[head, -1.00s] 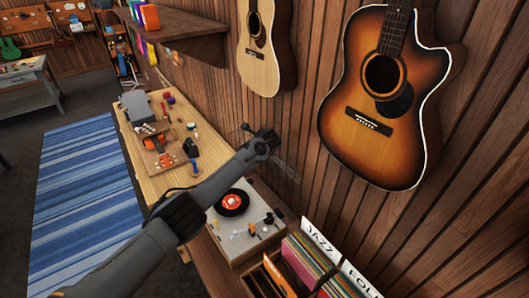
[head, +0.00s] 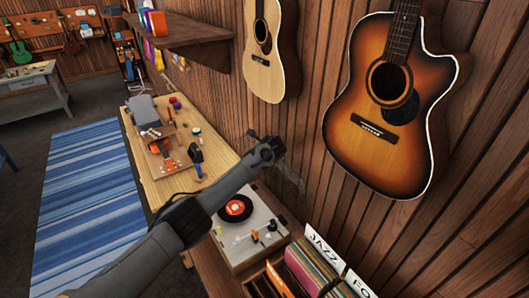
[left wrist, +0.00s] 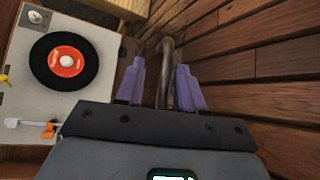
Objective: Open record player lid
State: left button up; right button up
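My left gripper (head: 272,150) is beyond the deck, by the wooden wall. In the left wrist view its two purple fingers (left wrist: 161,68) are spread, with a thin curved grey-brown bar (left wrist: 168,72) between them. I cannot tell whether this bar is the lid's edge, or whether the fingers touch it. No lid shows clearly. My right gripper is out of view.
The plank wall (head: 300,110) stands close behind the player. A crate of records (head: 305,268) sits near its front right. A workbench (head: 170,190) with tools lies beyond. Two guitars hang above, one sunburst (head: 350,150), one pale (head: 262,75).

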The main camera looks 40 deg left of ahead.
pick_arm(q)
jog(key=shift+d+r, duration=0.15)
jog(key=shift+p+v, duration=0.4)
jog(key=shift+v, duration=0.55)
jog(key=v, duration=0.8)
jog(key=shift+s+b, duration=0.3)
jog(key=shift+s, duration=0.05)
jog(key=shift+d+r, duration=0.1)
